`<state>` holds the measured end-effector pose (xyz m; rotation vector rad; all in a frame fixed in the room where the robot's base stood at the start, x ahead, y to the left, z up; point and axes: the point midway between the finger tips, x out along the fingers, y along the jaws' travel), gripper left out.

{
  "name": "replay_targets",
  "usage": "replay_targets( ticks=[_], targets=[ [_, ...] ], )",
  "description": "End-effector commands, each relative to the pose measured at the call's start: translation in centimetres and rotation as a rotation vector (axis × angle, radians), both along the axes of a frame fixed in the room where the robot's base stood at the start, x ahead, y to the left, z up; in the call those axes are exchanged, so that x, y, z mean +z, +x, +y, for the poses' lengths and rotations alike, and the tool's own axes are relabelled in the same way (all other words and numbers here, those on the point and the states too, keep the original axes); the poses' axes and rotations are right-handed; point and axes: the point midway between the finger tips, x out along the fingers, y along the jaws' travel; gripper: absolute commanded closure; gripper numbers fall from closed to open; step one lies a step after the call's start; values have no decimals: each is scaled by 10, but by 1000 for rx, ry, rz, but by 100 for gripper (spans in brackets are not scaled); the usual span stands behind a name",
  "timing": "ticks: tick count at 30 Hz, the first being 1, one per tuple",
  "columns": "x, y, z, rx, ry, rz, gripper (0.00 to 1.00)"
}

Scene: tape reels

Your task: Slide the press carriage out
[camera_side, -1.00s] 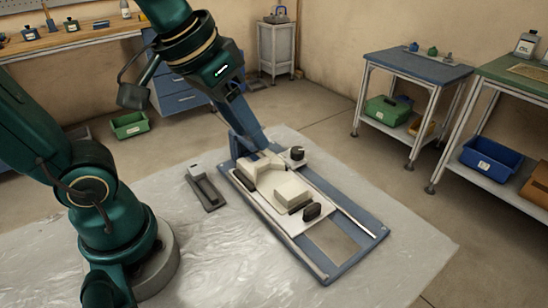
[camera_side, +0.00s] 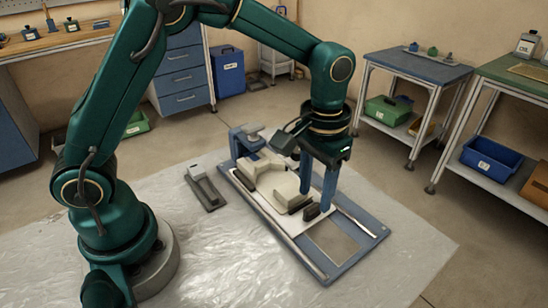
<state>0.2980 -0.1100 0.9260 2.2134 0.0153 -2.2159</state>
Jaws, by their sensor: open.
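The press has a blue base frame (camera_side: 366,249) with pale rails, lying on the sheeted floor area. Its white carriage plate (camera_side: 268,196) sits toward the far end of the rails and carries a cream block (camera_side: 283,188). A dark upright handle (camera_side: 311,212) stands at the carriage's near right end. My gripper (camera_side: 316,201) points down there, with its two blue fingers open. One finger is behind the handle and one to its right. Whether they touch it cannot be told. The gripper hides part of the press's right side.
A small grey holder (camera_side: 205,190) lies left of the press. A blue post with a grey knob (camera_side: 255,131) stands at its far end. The near end of the base, with a square opening, is clear. Tables and bins stand well back.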

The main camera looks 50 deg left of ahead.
Motion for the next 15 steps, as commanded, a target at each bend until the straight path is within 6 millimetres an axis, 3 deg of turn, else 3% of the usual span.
replay_targets(
  ticks=[7,15],
  targets=[
    [-30,-1,1,1,1,4,50],
    [-36,0,1,1,-1,-1,50]
  ],
)
